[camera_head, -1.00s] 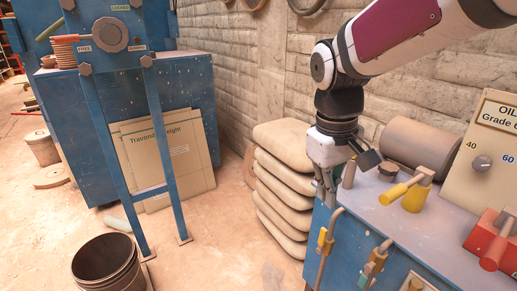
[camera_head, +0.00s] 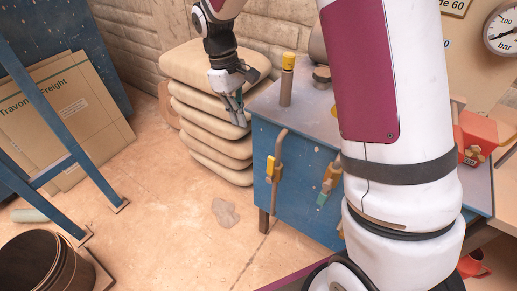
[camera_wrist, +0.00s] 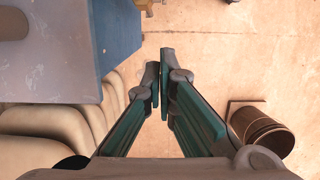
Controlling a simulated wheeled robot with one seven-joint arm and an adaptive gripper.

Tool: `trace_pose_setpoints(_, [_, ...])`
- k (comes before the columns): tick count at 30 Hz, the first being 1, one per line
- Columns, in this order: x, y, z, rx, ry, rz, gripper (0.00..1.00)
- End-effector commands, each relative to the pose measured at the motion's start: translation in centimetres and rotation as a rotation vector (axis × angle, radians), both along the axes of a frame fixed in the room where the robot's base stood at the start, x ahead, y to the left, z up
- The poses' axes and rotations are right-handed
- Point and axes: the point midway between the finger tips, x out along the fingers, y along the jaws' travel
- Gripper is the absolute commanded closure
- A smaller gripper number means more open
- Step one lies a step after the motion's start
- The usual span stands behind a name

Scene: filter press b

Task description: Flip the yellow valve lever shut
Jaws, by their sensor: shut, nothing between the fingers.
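In the head view, a yellow lever (camera_head: 270,168) sits upright on a bent pipe at the front left of the blue cabinet. A second pipe beside it carries a yellow and green fitting (camera_head: 328,184). I cannot tell for sure which is the task's valve. My gripper (camera_head: 240,116) is shut and empty, pointing down beside the cabinet's left end, in front of the sacks. It is up and left of the yellow lever, apart from it. In the wrist view, my gripper (camera_wrist: 160,62) has its fingertips together over bare floor. A yellow part (camera_wrist: 148,11) shows at the top edge.
The blue cabinet (camera_head: 300,150) has a post with a yellow top (camera_head: 288,64) on it. Stacked sacks (camera_head: 190,70) stand close behind my gripper. A brown bucket (camera_head: 40,265) is at the lower left. My arm hides the cabinet's middle.

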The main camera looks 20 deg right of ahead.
Motion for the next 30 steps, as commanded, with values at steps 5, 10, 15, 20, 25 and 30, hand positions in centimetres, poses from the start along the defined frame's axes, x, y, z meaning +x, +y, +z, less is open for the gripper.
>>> trace_pose_setpoints(5, [0.0,0.0,0.0,0.0,0.0,-0.001,1.0])
trace_pose_setpoints(10, [-0.2,-0.1,-1.1,0.0,0.001,-0.001,1.0])
trace_pose_setpoints(15, [-0.8,-0.5,-3.9,0.0,0.004,-0.003,1.0])
trace_pose_setpoints(20, [-1.3,-0.9,-7.0,-0.001,0.004,-0.002,1.0])
trace_pose_setpoints(25, [-1.9,-1.2,-10.1,0.0,0.003,-0.002,1.0])
trace_pose_setpoints(30, [-4.0,-2.7,-9.8,-0.001,0.0,-0.004,1.0])
